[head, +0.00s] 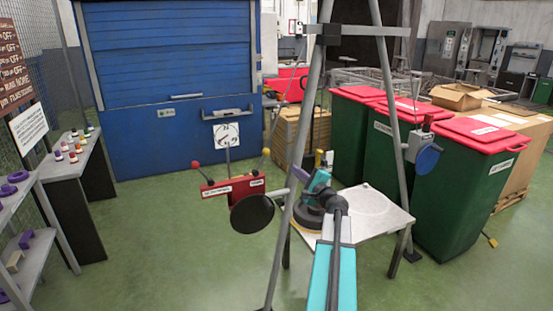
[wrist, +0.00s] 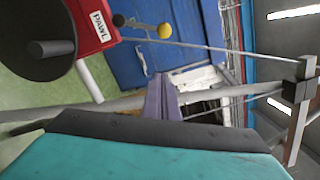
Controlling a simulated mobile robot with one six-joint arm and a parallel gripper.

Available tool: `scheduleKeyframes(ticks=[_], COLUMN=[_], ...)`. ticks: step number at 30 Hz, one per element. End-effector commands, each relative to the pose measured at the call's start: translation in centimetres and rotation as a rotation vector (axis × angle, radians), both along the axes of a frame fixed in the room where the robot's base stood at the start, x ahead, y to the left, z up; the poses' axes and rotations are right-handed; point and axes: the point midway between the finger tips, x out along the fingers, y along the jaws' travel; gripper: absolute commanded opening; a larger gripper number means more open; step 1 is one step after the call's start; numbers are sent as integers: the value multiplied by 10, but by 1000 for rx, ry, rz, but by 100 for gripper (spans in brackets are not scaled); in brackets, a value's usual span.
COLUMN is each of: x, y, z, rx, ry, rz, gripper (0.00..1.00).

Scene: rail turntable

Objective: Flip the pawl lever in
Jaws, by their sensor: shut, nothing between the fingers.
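The pawl lever has a yellow knob (head: 266,152) on a thin dark rod, rising and leaning slightly right from the right end of a red box (head: 222,188). In the wrist view the yellow knob (wrist: 165,31) is at the top centre, beside the red box (wrist: 92,22) with its PAWL label. My gripper (head: 296,173) is right of the lever and a little lower in the head view. Its purple fingers (wrist: 160,80) are together and empty, with a visible gap to the knob in the wrist view.
A second lever with a red knob (head: 195,165) stands at the box's left end. A black disc (head: 252,214) sticks out in front of the box. A grey frame leg (head: 293,190) runs close by my gripper. A blue shutter (head: 170,60) stands behind; green bins (head: 455,195) stand right.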

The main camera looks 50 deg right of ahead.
Motion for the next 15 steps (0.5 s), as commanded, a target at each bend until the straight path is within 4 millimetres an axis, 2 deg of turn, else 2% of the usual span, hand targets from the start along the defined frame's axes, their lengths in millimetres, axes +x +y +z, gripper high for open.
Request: scheduleKeyframes(ticks=[8, 15], x=[6, 24], y=[-2, -9], z=[0, 1], rx=[-1, -1], ry=[1, 1], rz=[0, 1], gripper=[0, 0])
